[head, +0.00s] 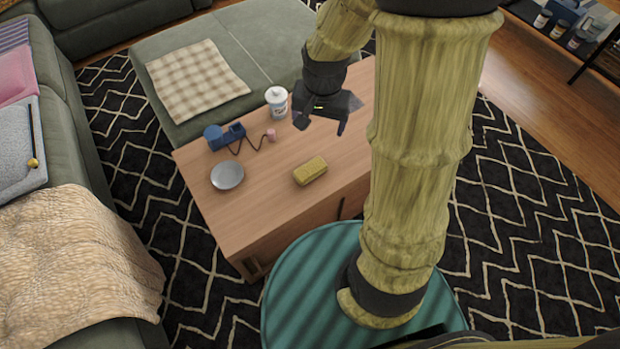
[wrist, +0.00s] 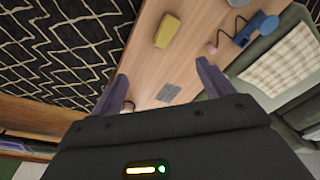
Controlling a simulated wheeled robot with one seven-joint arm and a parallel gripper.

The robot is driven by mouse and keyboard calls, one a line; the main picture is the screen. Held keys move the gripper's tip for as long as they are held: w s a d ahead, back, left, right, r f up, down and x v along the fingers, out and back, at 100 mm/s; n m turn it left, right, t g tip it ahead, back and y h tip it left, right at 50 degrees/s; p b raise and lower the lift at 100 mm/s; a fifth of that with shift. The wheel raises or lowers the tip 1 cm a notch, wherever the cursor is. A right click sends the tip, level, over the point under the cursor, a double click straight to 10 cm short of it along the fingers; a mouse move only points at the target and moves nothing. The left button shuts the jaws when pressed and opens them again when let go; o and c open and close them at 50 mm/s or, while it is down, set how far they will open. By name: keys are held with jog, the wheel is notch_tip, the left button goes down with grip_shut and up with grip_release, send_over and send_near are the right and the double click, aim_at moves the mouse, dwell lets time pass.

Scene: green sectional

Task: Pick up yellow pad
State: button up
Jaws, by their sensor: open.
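The yellow pad (head: 310,171) is a small block lying on the wooden coffee table (head: 215,180), near its front edge in the head view. It also shows in the wrist view (wrist: 167,31) at the top, ahead of my fingers. My gripper (head: 321,127) is above the table, behind and a little right of the pad in the head view. In the wrist view my gripper (wrist: 165,80) has its two fingers apart with nothing held between them. The gripper and the pad are not touching.
A grey plate (head: 227,176), a blue device (head: 225,136) with a cord to a small pink item (head: 271,135), and a white jar (head: 277,102) stand on the table. A flat grey item (wrist: 168,93) lies there too. Green sofas border the left and back.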

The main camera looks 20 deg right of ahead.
jog(key=w+f+m+b, duration=0.4)
jog(key=f, duration=0.3)
jog(key=w+f+m+g+b, duration=0.1)
jog(key=w+f+m+b, duration=0.2)
jog(key=f, duration=0.5)
jog(key=shift+w+d+m+b, duration=0.35)
jog(key=shift+w+m+b, duration=0.05)
jog(key=shift+w+m, duration=0.1)
jog(key=b, duration=0.5)
send_over(310, 168)
jog(key=f, duration=1.2)
jog(key=shift+w+d, duration=0.1)
jog(key=shift+d, duration=0.15)
jog(key=shift+f, duration=0.1)
jog(key=f+b, duration=0.2)
jog(key=f, duration=0.1)
jog(key=f+b, duration=0.1)
jog(key=f, duration=0.1)
jog(key=shift+a+f+b, duration=0.15)
jog(key=shift+a+b, duration=0.1)
jog(key=shift+b, duration=0.05)
